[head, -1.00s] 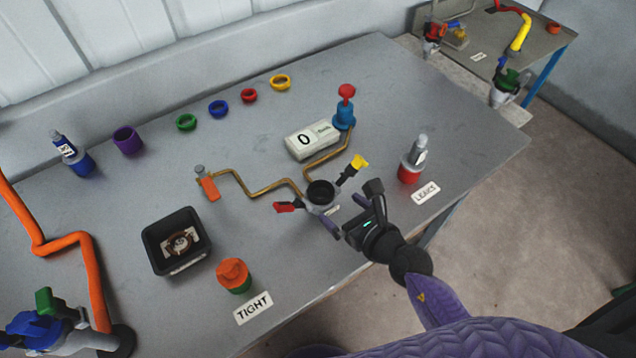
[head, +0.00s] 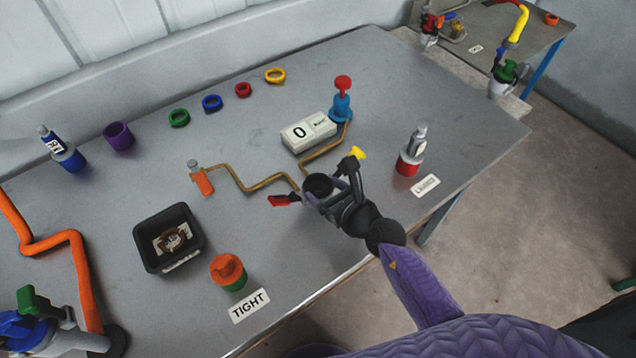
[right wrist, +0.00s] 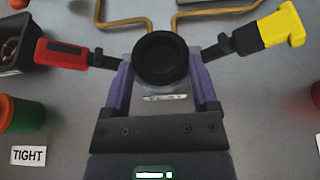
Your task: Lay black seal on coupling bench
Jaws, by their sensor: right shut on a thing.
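The black seal (head: 319,182) is a round black ring on the grey coupling in the middle of the coupling bench (head: 400,85). It also shows in the right wrist view (right wrist: 160,60), between the two purple fingers. My right gripper (head: 325,190) is shut on the black seal, one finger on each side, with its body towards the bench's front edge. I cannot tell whether the seal is lifted off the coupling. The coupling has a red lever (right wrist: 65,53) and a yellow lever (right wrist: 262,35). My left gripper is not in view.
Green, blue, red and yellow rings (head: 275,75) lie along the back. A black tray (head: 150,258) holds a brown ring. An orange-and-green part (head: 229,272), a red-based bottle (head: 410,160) and a counter box (head: 308,133) stand nearby. The bench's right back is clear.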

